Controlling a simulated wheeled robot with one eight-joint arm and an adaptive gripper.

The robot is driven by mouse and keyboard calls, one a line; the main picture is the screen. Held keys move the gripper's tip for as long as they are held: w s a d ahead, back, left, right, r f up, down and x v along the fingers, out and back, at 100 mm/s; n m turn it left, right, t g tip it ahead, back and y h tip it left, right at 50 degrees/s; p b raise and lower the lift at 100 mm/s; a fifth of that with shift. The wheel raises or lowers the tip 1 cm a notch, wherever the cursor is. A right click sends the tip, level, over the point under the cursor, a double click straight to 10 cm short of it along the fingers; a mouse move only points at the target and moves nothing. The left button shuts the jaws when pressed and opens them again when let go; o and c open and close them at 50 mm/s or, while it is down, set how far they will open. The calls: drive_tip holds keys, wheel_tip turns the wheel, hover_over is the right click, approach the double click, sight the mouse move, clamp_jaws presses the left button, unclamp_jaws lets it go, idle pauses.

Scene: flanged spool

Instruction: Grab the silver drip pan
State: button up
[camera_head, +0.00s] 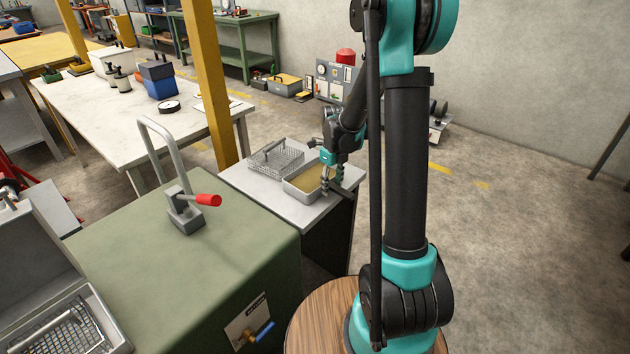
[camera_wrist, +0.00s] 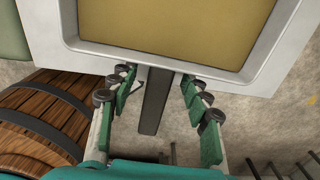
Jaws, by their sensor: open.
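The silver drip pan (camera_head: 298,192) is a shallow rectangular pan with a tan inside, on the small pale table by the green cabinet. In the wrist view its rim (camera_wrist: 165,63) fills the top. A dark flat handle (camera_wrist: 155,103) sticks out from its near side, past the table edge. My gripper (camera_head: 333,180) is at this handle side of the pan. In the wrist view my gripper (camera_wrist: 157,84) is open, with one finger on each side of the handle and a gap on both sides. The fingers partly hide the handle in the head view.
A wire basket (camera_head: 276,158) stands on the small table (camera_head: 240,177) just behind the pan. A green cabinet (camera_head: 200,270) with a lever and red grip stands in front of it. A wooden barrel (camera_wrist: 50,110) is left of my gripper. Open floor lies to the right.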

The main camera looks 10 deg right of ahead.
drive_tip(key=shift+f, duration=0.3)
drive_tip(key=shift+c, duration=0.3)
clamp_jaws()
